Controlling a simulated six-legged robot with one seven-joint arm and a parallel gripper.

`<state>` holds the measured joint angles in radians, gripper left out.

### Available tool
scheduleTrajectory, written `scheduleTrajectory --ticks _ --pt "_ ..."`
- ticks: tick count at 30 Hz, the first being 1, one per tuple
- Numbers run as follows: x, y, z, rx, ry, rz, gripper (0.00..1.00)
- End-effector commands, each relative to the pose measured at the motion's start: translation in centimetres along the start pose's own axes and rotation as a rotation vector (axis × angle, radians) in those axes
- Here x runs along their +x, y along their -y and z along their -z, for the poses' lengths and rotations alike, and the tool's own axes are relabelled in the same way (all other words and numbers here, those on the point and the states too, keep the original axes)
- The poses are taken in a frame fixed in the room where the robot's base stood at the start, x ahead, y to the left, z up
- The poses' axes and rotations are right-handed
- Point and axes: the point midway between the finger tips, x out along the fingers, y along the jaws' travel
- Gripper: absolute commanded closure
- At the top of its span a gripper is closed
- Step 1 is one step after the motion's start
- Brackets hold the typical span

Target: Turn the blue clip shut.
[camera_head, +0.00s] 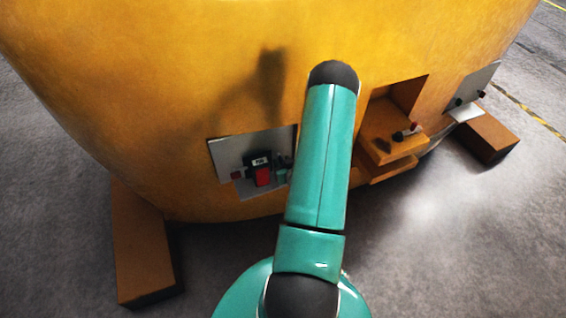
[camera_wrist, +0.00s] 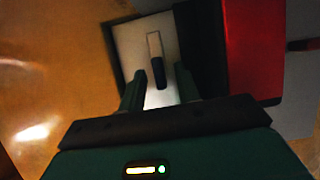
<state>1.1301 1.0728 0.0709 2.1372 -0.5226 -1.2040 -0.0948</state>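No clearly blue clip shows in either view. In the wrist view, a small lever (camera_wrist: 157,72) with a dark end lies over a narrow grey strip on a pale plate (camera_wrist: 134,42). I cannot tell whether it is the clip. My gripper (camera_wrist: 159,83) is open, with its dark green fingers on either side of the lever's dark end. I cannot tell whether they touch it. In the head view, my arm hides most of the gripper; a teal part (camera_head: 282,175) shows beside the grey panel (camera_head: 226,150) on the yellow casting (camera_head: 150,90).
A red block (camera_head: 263,176) under a black box (camera_head: 257,160) is close left of my gripper; it also appears in the wrist view (camera_wrist: 254,50). An orange recess (camera_head: 388,145) holds a red-tipped lever (camera_head: 412,129). Another panel (camera_head: 475,85) is far right. Orange feet (camera_head: 143,250) flank the casting.

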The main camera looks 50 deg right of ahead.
Motion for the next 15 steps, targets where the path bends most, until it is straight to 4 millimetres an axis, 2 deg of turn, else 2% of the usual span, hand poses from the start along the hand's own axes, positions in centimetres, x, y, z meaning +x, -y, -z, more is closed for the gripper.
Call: scheduleTrajectory --ticks 4,9,15 --pt "-0.03 0.0 0.0 0.0 0.0 0.0 0.69" --pt "-0.04 0.0 0.0 0.0 0.0 0.0 1.0" --pt "-0.05 -0.01 0.01 0.002 0.0 0.001 1.0"
